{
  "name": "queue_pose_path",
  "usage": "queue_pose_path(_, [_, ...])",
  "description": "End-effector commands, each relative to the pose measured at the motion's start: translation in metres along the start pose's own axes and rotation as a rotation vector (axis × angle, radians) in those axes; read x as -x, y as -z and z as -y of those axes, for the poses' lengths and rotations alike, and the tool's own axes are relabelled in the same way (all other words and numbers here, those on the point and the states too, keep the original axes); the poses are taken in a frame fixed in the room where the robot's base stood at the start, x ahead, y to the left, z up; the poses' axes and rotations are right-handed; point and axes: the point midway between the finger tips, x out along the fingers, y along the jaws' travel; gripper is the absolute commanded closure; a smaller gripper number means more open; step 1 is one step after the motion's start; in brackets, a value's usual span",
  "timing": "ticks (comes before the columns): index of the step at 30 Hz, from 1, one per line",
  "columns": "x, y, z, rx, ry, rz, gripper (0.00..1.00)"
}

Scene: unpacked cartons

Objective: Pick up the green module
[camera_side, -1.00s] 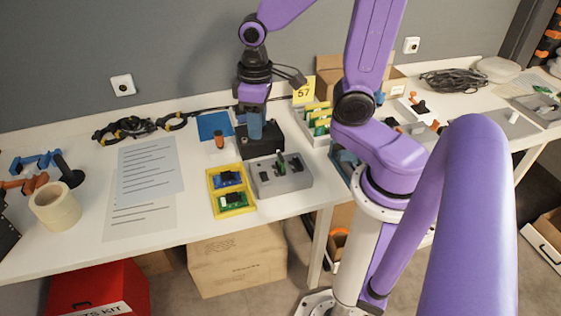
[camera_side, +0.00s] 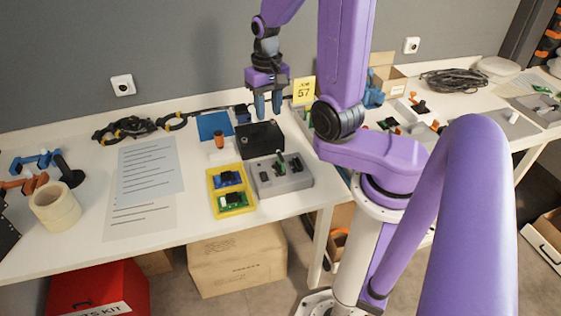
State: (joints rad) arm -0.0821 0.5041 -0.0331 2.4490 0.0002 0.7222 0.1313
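A green module (camera_side: 231,199) lies in the front compartment of a yellow tray (camera_side: 250,205). A blue module (camera_side: 228,178) lies in the back compartment. Another upright green piece (camera_side: 280,164) stands in a grey fixture (camera_side: 297,181) right of the tray. My gripper (camera_side: 268,107) points down over a black box (camera_side: 262,137), behind the tray and fixture.
An orange-brown cylinder (camera_side: 219,139) stands left of the black box. Printed sheets (camera_side: 150,172) and a tape roll (camera_side: 55,206) are on the left. A yellow "57" sign (camera_side: 304,90) stands behind. My arm hides part of the right side.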

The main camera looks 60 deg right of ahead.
Motion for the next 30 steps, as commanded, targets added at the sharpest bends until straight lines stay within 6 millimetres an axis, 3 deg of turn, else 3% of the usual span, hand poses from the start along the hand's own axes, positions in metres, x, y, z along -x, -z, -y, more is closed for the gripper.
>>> queue_pose_path(7, [-0.005, -0.004, -0.025, -0.176, -0.001, 0.004, 0.63])
queue_pose_path(14, [-0.009, -0.006, -0.033, -0.233, -0.001, 0.004, 0.63])
queue_pose_path(30, [-0.075, -0.007, -0.033, -0.233, -0.001, 0.01, 0.63])
